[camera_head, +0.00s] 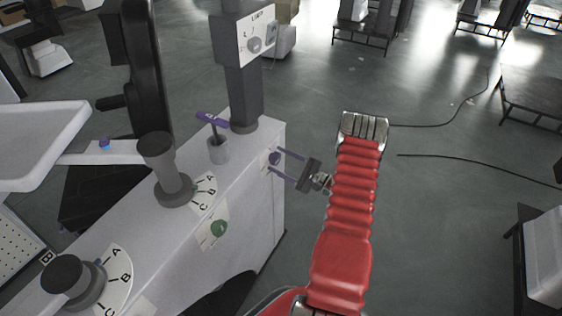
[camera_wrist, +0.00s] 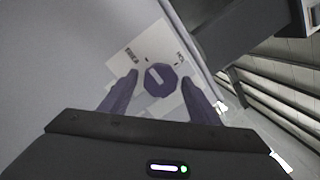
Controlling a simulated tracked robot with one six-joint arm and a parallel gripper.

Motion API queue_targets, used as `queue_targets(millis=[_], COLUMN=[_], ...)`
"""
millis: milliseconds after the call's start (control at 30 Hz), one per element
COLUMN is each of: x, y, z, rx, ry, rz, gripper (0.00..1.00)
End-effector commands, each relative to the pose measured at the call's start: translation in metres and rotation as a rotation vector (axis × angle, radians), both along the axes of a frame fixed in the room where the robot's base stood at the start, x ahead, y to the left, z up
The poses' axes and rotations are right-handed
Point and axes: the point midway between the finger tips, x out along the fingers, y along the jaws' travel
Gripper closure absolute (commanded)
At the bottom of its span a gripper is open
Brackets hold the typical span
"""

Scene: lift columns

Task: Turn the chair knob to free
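The chair knob (camera_wrist: 160,77) is a dark purple, many-sided knob with a pale mark on its face. It sits on a white label plate (camera_wrist: 152,45) with small words at its left and right that are hard to read. In the head view the knob (camera_head: 274,158) is on the side face of the pale grey console. My gripper (camera_wrist: 159,83) is open, its two purple fingers on either side of the knob with visible gaps. In the head view my gripper (camera_head: 277,161) reaches from the right to the knob. I cannot tell how deep the fingertips sit around it.
The console (camera_head: 262,215) carries two grey dials (camera_head: 172,185) (camera_head: 70,278) with lettered plates, a purple-handled lever (camera_head: 213,121), a green knob (camera_head: 219,228) and a dark column (camera_head: 245,95). A white tray (camera_head: 45,140) is at the left.

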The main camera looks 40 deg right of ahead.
Motion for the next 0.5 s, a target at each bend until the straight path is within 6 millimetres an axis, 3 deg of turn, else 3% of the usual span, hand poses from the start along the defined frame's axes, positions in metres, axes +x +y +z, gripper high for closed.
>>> queue_targets(millis=[333, 500], x=[-0.001, -0.012], y=[0.000, -0.004], z=[0.000, -0.001], rx=[0.000, 0.000], ry=[-0.001, -0.001], rz=[0.002, 0.001], gripper=[0.40, 0.40])
